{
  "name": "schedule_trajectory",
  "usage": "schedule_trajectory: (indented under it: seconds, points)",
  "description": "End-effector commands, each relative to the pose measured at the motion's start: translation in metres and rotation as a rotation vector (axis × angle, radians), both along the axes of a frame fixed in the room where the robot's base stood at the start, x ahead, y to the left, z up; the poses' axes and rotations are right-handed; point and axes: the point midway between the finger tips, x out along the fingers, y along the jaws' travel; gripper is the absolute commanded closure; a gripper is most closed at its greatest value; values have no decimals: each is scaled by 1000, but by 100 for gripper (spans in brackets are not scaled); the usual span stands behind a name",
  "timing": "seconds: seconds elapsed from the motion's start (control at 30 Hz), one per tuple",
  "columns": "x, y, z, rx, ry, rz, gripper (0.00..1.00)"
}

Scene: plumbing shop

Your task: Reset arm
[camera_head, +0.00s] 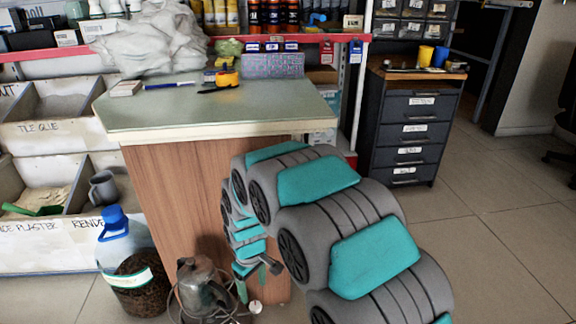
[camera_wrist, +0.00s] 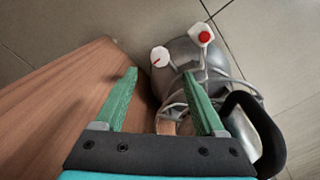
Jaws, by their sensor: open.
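My gripper (camera_head: 257,281) hangs low in front of the wooden front of the counter, at the end of my grey and teal arm, which reaches in from the lower right. In the wrist view my gripper (camera_wrist: 160,75) shows two green fingers spread apart, with nothing held between them. Beyond the fingers is a grey metal device (camera_wrist: 188,60) with a pale cord and a black handle. The device (camera_head: 198,285) stands on the floor left of my gripper in the head view. I cannot tell whether they touch.
The counter (camera_head: 190,115) stands close behind my arm, with a yellow tape measure (camera_head: 227,78) on top. A blue-capped bottle (camera_head: 122,235) and a dark bucket (camera_head: 140,285) stand left. A drawer cabinet (camera_head: 408,130) stands at back right.

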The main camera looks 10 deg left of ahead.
Motion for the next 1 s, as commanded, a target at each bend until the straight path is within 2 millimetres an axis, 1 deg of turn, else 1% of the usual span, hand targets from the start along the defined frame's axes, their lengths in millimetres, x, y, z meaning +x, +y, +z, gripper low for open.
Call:
schedule_trajectory:
  seconds: [0.07,0.17,0.27,0.33,0.4,0.47,0.5,0.57,0.6,0.7,0.77,0.8,0.87,0.97,1.0]
  points:
    - [0,-5,6,0,0,-12,28]
    - [-2,-20,23,-3,3,-48,28]
    - [-8,-48,53,-7,10,-117,28]
    - [-15,-72,79,-10,16,-176,28]
    - [-25,-96,101,-17,24,-237,28]
    - [-36,-116,119,-20,31,-288,28]
    - [-43,-129,130,-23,35,-322,28]
    - [-55,-147,148,-27,42,-373,28]
    - [-63,-159,158,-30,48,-408,28]
    - [-87,-187,183,-36,59,-492,28]
    - [-102,-203,197,-40,66,-542,28]
    - [-114,-213,205,-44,73,-577,28]
    - [-131,-227,218,-48,79,-627,28]
    - [-160,-247,237,-53,89,-711,28]
    - [-173,-255,243,-57,98,-744,28]
